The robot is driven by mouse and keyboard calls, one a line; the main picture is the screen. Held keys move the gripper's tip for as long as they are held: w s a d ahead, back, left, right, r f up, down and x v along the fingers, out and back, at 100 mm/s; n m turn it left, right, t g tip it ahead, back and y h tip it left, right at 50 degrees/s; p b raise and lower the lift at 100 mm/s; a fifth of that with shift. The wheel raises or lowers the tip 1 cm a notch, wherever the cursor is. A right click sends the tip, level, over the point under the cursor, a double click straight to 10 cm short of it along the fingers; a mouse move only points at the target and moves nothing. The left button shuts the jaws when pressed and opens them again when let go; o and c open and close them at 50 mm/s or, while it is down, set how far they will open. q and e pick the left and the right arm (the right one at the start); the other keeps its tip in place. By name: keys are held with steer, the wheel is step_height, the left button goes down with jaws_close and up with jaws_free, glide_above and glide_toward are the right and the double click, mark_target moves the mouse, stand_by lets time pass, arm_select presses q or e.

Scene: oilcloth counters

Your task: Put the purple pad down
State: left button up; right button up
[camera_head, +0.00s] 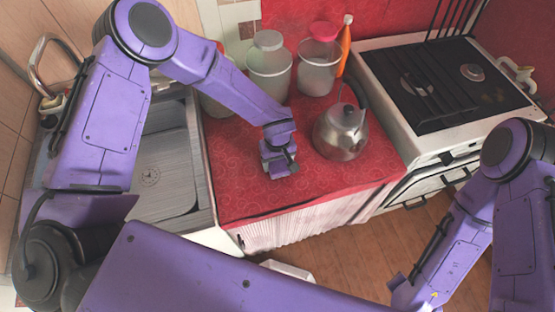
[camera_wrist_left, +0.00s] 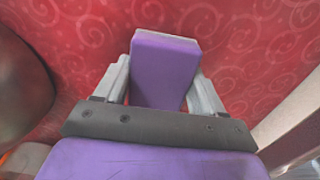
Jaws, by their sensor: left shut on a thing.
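The purple pad (camera_wrist_left: 165,72) is a small block that shows between the two grey fingers in the left wrist view. My left gripper (camera_wrist_left: 163,85) is shut on it, over the red patterned oilcloth. In the head view my left gripper (camera_head: 279,160) is over the red counter (camera_head: 245,190), left of the kettle. The pad cannot be told apart from the purple wrist there. Whether the pad touches the cloth is not clear. My right arm shows at the lower right of the head view, but its fingers do not show clearly.
A metal kettle (camera_head: 341,132) stands close on the right of the left gripper. Clear jars (camera_head: 268,68) and an orange bottle (camera_head: 344,45) stand behind. A stove (camera_head: 440,85) is at right, a sink (camera_head: 165,170) at left. The counter's front is clear.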

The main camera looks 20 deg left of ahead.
arm_select(q)
steer(key=o, duration=1)
steer(key=shift+f, duration=0.15)
steer(key=shift+r, duration=0.35)
step_height(320, 180, up, 12)
steer(key=b, duration=0.1)
steer(key=shift+f+b, duration=0.15)
steer(key=shift+b, duration=0.15)
